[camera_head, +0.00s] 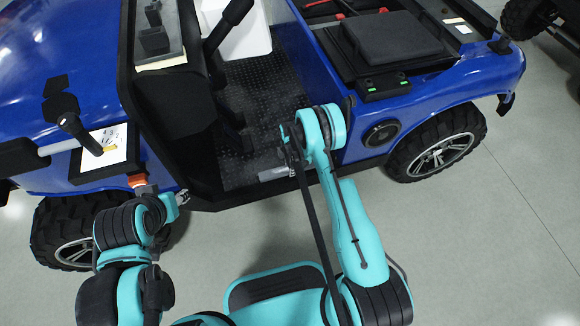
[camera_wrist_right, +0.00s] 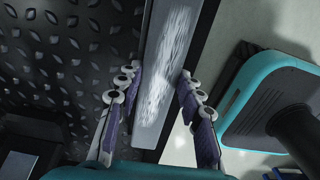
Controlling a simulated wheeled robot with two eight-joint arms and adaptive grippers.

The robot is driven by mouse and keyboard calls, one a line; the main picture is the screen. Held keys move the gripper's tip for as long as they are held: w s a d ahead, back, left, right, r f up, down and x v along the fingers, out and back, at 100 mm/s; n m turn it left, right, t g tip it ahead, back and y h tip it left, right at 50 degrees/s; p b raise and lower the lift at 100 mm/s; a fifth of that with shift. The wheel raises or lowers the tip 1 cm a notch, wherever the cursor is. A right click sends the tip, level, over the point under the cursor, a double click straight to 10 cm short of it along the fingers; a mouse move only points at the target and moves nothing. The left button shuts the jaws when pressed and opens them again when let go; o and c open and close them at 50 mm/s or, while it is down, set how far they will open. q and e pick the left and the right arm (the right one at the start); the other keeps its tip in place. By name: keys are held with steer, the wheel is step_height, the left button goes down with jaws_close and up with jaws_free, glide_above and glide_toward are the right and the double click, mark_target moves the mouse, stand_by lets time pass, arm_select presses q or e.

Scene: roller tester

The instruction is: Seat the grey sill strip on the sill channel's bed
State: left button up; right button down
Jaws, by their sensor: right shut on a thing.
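The grey sill strip (camera_head: 274,174) shows as a short light piece at the door-side edge of the blue vehicle's floor. In the right wrist view the strip (camera_wrist_right: 165,62) is long, pale and streaked, running between my right gripper's fingers (camera_wrist_right: 158,98). That gripper is shut on it. In the head view the right gripper (camera_head: 288,157) is largely hidden by its own wrist. The dark sill channel (camera_wrist_right: 199,45) shows as a black edge beside the strip; its bed is hidden, so I cannot tell whether the strip touches it. My left gripper (camera_head: 183,198) is near the front sill end, its opening unclear.
The black treaded floor (camera_head: 262,100) lies inboard of the sill. A black box with green lights (camera_head: 384,85) sits at the right. Open grey ground (camera_head: 480,220) lies outside the vehicle.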

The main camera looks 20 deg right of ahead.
steer(key=shift+f, duration=0.15)
stand_by(0.5)
steer(key=shift+f, duration=0.65)
steer(key=c, duration=0.9)
jaws_free()
step_height(320, 180, up, 12)
